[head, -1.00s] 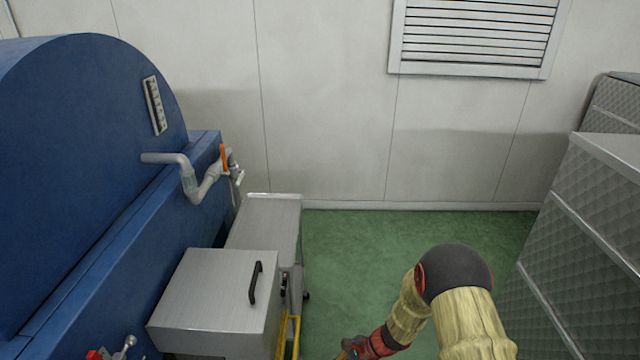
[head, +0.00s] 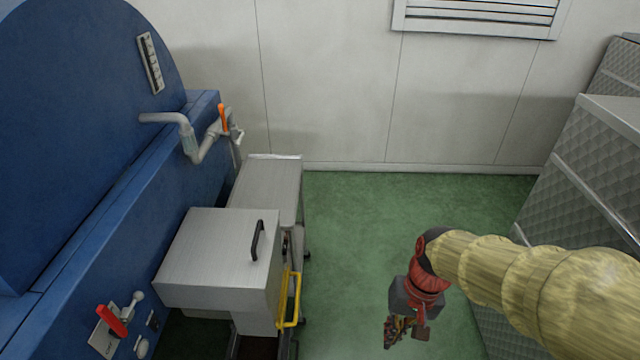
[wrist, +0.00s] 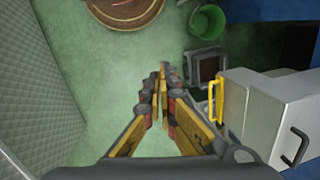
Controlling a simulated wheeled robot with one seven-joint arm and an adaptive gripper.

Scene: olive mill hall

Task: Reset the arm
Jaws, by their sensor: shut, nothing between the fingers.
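My arm (head: 530,280) reaches in from the right in the head view, wrapped in a pale yellow cover. My gripper (head: 390,340) hangs from its end, pointing down over the green floor. In the wrist view my gripper (wrist: 161,75) shows its fingertips together with nothing between them. It is apart from the steel box to its left in the head view.
A steel box (head: 205,245) with a black handle and a yellow bar (head: 290,300) stands beside the blue machine (head: 80,150). Quilted metal panels (head: 590,200) stand right. The wrist view shows a round brown tub (wrist: 125,10) and green bucket (wrist: 207,22). Green floor (head: 360,220) between is clear.

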